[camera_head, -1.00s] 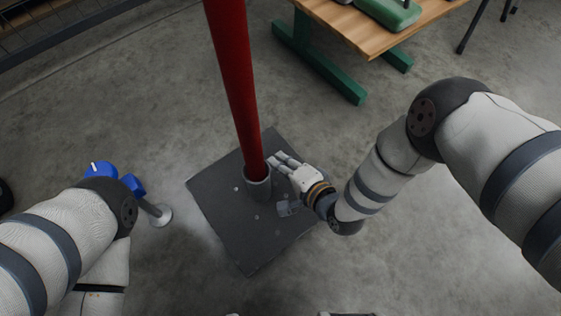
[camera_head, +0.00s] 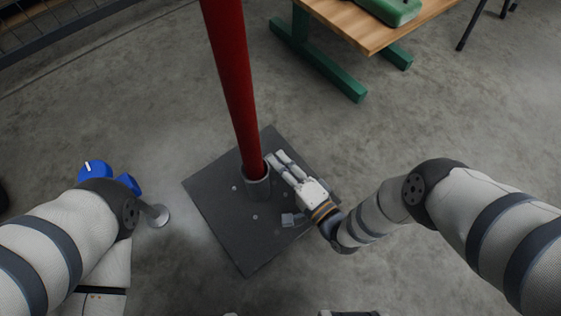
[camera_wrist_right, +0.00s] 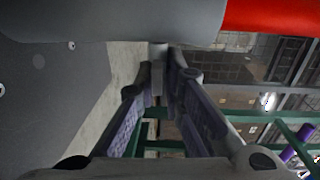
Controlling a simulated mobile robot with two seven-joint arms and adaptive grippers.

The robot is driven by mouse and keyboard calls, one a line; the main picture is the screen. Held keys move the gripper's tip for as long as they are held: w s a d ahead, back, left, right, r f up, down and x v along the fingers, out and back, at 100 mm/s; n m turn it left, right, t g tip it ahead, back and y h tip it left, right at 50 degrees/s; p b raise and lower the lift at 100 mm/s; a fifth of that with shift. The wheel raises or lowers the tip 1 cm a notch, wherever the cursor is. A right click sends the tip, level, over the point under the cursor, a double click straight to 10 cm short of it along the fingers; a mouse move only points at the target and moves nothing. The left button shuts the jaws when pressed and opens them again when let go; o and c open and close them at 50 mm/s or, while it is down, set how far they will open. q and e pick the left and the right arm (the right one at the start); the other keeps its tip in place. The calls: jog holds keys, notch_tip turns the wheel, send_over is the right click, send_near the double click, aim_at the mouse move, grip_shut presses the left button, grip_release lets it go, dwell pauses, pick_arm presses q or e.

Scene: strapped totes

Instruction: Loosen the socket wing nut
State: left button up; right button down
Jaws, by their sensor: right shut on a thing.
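A red pole (camera_head: 235,95) stands in a grey round socket (camera_head: 257,187) on a dark square base plate (camera_head: 225,205). My right gripper (camera_head: 280,160) reaches in from the right, its fingertips beside the socket. In the right wrist view its fingers converge just under the grey socket wall (camera_wrist_right: 120,18). They are shut on a small pale grey piece (camera_wrist_right: 158,54) at the socket's side, which appears to be the wing nut. The fingers hide most of it, and the head view does not show it clearly. My left gripper is out of view.
A wooden-topped table (camera_head: 350,25) with green legs stands at the back right. A blue object (camera_head: 95,171) and a small grey round foot (camera_head: 157,215) show at the left, partly behind my left arm. Concrete floor around the plate is mostly clear.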

jog(key=shift+s+f, duration=0.15)
jog(key=shift+f, duration=0.1)
jog(key=c, duration=1.8)
grip_release()
jog(key=shift+o, duration=0.2)
jog(key=shift+r, duration=0.1)
jog(key=v, duration=1.1)
jog(key=shift+s+d, duration=0.3)
jog(key=shift+o, duration=0.3)
